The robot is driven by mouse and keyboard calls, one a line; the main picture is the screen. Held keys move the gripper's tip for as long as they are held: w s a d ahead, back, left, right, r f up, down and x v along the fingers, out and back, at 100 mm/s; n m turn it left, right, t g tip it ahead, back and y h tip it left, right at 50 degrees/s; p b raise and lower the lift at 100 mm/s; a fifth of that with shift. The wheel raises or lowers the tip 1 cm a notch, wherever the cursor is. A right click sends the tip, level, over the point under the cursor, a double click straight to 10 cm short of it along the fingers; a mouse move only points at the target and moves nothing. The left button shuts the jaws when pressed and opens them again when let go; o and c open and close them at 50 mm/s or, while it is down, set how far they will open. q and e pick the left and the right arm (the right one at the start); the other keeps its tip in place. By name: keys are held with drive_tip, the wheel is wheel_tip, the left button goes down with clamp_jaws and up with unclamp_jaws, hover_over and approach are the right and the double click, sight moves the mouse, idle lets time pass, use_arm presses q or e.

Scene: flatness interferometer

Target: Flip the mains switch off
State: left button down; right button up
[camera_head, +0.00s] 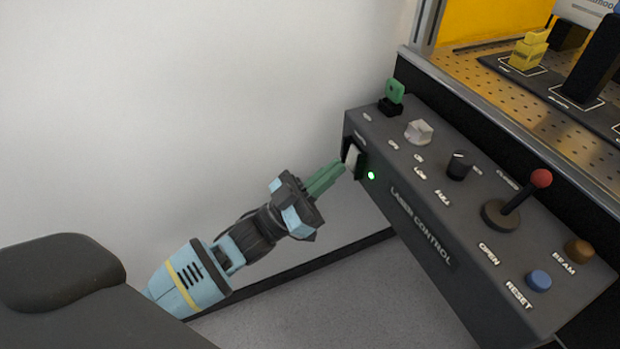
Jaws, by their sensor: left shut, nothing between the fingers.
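The mains switch (352,157) is a white rocker in a black frame at the left end of the dark grey laser control box (424,190). A small green lamp (371,175) beside it is lit. My left gripper (340,168) has green fingers, which are shut and empty. Its fingertips are right at the rocker's lower left; I cannot tell if they touch it. The rocker's exact tilt is too small to make out. My right gripper is not in view.
The box also carries a green key (394,92), a white knob (418,131), a black knob (460,164), a red-balled lever (541,178), a blue button (539,280) and a brown button (579,251). A perforated bench (480,65) stands behind.

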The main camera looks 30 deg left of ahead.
use_arm(q)
drive_tip(key=shift+w+d, duration=0.2)
drive_tip(key=shift+w, duration=0.05)
